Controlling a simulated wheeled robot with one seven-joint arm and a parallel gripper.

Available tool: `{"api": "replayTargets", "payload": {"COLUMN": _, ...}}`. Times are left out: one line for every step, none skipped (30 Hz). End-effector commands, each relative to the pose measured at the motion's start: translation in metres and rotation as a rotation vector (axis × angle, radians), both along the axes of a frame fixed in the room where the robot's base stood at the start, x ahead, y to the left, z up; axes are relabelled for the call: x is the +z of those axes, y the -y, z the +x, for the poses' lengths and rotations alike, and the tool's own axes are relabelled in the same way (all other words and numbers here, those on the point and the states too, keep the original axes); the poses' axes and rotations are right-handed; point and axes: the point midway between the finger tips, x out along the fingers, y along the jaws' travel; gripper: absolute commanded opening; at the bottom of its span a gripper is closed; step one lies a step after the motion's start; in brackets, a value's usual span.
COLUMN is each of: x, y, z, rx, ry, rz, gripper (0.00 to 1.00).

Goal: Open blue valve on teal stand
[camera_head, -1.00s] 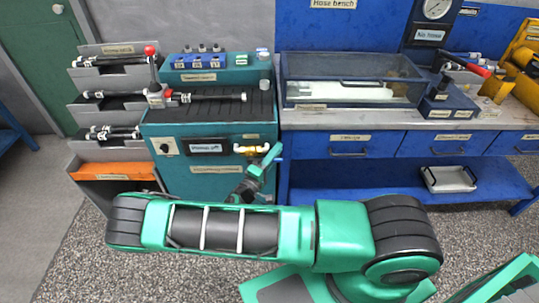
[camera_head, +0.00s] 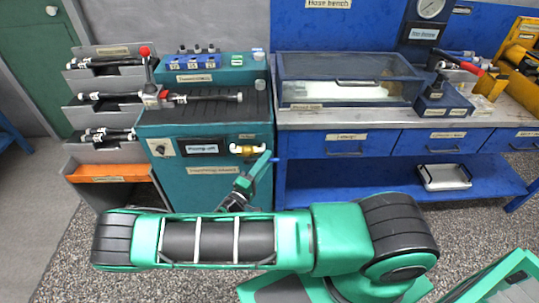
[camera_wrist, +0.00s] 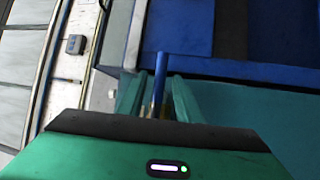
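The teal stand (camera_head: 205,185) stands left of centre in the head view. A yellow brass valve body (camera_head: 246,149) is on its front, near the top right. The blue valve handle (camera_wrist: 161,72) shows in the wrist view as a narrow upright bar between my fingers. In the head view only a small blue bit of it (camera_head: 276,160) shows beside my fingertips. My gripper (camera_head: 267,161) is at the stand's right front edge, just right of the brass body. In the wrist view my gripper (camera_wrist: 158,97) is open, with gaps visible on both sides of the handle.
A blue bench (camera_head: 345,118) adjoins the stand on the right, with a clear-lidded case (camera_head: 345,80) on top. A grey rack (camera_head: 92,145) with hoses stands left. A hose assembly (camera_head: 205,97) lies on the stand's top. The floor in front is clear.

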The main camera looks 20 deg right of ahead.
Motion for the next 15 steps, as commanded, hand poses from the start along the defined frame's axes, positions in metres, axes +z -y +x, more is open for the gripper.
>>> {"api": "replayTargets", "payload": {"x": -0.002, "y": -0.009, "z": -0.005, "rx": 0.004, "ry": -0.001, "rz": 0.001, "gripper": 0.32}}
{"api": "replayTargets", "payload": {"x": -0.003, "y": -0.014, "z": -0.008, "rx": 0.003, "ry": -0.001, "rz": 0.000, "gripper": 0.32}}
{"api": "replayTargets", "payload": {"x": -0.004, "y": -0.020, "z": -0.012, "rx": 0.003, "ry": -0.001, "rz": 0.000, "gripper": 0.32}}
{"api": "replayTargets", "payload": {"x": -0.005, "y": -0.024, "z": -0.015, "rx": 0.003, "ry": -0.002, "rz": 0.000, "gripper": 0.32}}
{"api": "replayTargets", "payload": {"x": -0.006, "y": -0.028, "z": -0.018, "rx": 0.002, "ry": -0.002, "rz": 0.000, "gripper": 0.32}}
{"api": "replayTargets", "payload": {"x": -0.007, "y": -0.033, "z": -0.021, "rx": 0.003, "ry": -0.001, "rz": 0.001, "gripper": 0.32}}
{"api": "replayTargets", "payload": {"x": -0.008, "y": -0.036, "z": -0.022, "rx": 0.002, "ry": -0.001, "rz": 0.001, "gripper": 0.32}}
{"api": "replayTargets", "payload": {"x": -0.009, "y": -0.038, "z": -0.024, "rx": 0.001, "ry": -0.001, "rz": 0.001, "gripper": 0.32}}
{"api": "replayTargets", "payload": {"x": -0.009, "y": -0.041, "z": -0.026, "rx": 0.001, "ry": -0.001, "rz": 0.001, "gripper": 0.32}}
{"api": "replayTargets", "payload": {"x": -0.010, "y": -0.043, "z": -0.028, "rx": 0.001, "ry": -0.001, "rz": 0.001, "gripper": 0.32}}
{"api": "replayTargets", "payload": {"x": -0.010, "y": -0.045, "z": -0.029, "rx": 0.002, "ry": -0.002, "rz": 0.000, "gripper": 0.32}}
{"api": "replayTargets", "payload": {"x": -0.010, "y": -0.047, "z": -0.030, "rx": 0.001, "ry": -0.001, "rz": 0.000, "gripper": 0.32}}
{"api": "replayTargets", "payload": {"x": -0.010, "y": -0.048, "z": -0.031, "rx": 0.001, "ry": -0.001, "rz": 0.000, "gripper": 0.32}}
{"api": "replayTargets", "payload": {"x": -0.011, "y": -0.048, "z": -0.031, "rx": 0.001, "ry": -0.002, "rz": 0.000, "gripper": 0.32}}
{"api": "replayTargets", "payload": {"x": -0.011, "y": -0.049, "z": -0.032, "rx": 0.000, "ry": -0.002, "rz": -0.001, "gripper": 0.32}}
